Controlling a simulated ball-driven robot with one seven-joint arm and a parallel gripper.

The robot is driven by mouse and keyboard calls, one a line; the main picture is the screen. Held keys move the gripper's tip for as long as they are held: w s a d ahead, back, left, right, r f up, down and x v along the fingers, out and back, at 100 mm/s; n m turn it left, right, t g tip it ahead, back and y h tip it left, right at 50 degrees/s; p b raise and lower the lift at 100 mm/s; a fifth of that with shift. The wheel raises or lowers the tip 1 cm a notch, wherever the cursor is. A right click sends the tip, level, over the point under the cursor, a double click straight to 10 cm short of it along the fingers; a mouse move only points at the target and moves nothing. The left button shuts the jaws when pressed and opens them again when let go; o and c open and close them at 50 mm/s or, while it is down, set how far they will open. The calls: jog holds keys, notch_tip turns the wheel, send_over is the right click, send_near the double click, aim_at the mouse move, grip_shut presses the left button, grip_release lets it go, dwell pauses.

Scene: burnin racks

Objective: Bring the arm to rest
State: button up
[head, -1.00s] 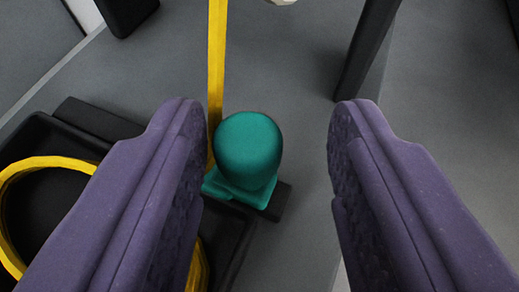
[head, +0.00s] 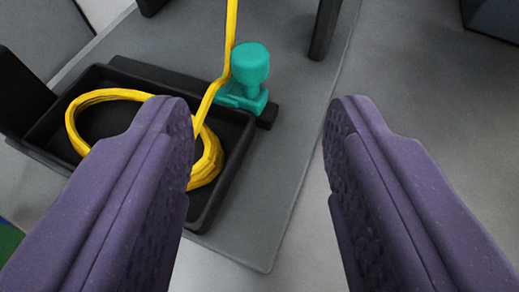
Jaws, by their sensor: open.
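My gripper (head: 259,115) shows in the head view as two purple fingers, spread wide apart with nothing between the pads. Beyond the fingertips, a teal piece with a rounded knob on top (head: 250,64) stands at the corner of a black tray, apart from my fingers. A yellow cable (head: 231,40) runs up past the teal piece and down into the tray. The left finger hides part of the tray and of the cable coil.
The black tray (head: 232,172) holds a yellow cable coil (head: 105,96). It lies on a grey surface (head: 262,222) whose edge runs down the middle. A dark post (head: 325,30) stands at the top. A dark box (head: 492,18) is at the upper right. The pale floor at right is clear.

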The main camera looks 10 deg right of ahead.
jog(key=w+a+r, duration=0.1)
jog(key=a+r, duration=0.3)
jog(key=r, duration=0.6)
jog(key=w+a+r+n+t, duration=0.1)
jog(key=a+r, duration=0.3)
jog(key=r, duration=0.6)
jog(key=w+a+r, duration=0.1)
jog(key=a+r, duration=0.2)
jog(key=r, duration=0.6)
jog(key=s+a+r+y, duration=0.1)
jog(key=s+a+r, duration=0.3)
jog(key=s+r, duration=0.2)
jog(key=s+a+r+n+y, duration=0.1)
jog(key=s+a+r, duration=0.4)
jog(key=r, duration=0.4)
jog(key=s+a+r+t, duration=0.1)
jog(key=s+a+r, duration=0.3)
jog(key=s+r, duration=0.2)
notch_tip(320, 180, up, 2)
jog(key=shift+s+a+r+y, duration=0.2)
jog(key=shift+s+a+y, duration=0.1)
jog(key=shift+a+y, duration=0.1)
